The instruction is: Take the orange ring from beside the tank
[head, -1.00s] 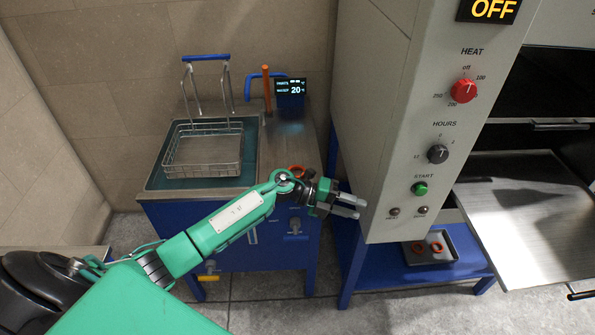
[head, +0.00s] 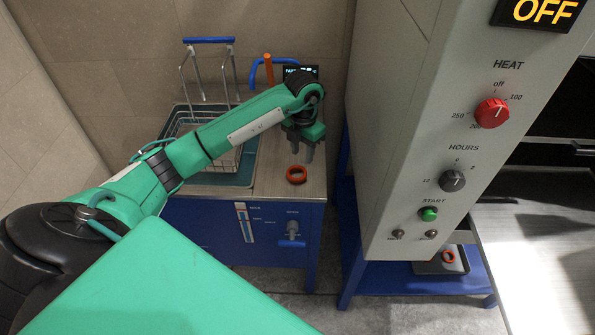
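The orange ring (head: 296,175) lies flat on the bare metal top (head: 268,188) beside the tank (head: 187,121), near the front edge of the blue stand. My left gripper (head: 302,153) points down just above and behind the ring in the picture. Its two fingers are apart with a narrow gap and nothing shows between them. I cannot tell its exact height over the top. My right gripper is not in view.
A wire basket with a blue handle (head: 209,40) sits in the tank. An orange upright lever (head: 267,70) stands behind my gripper.

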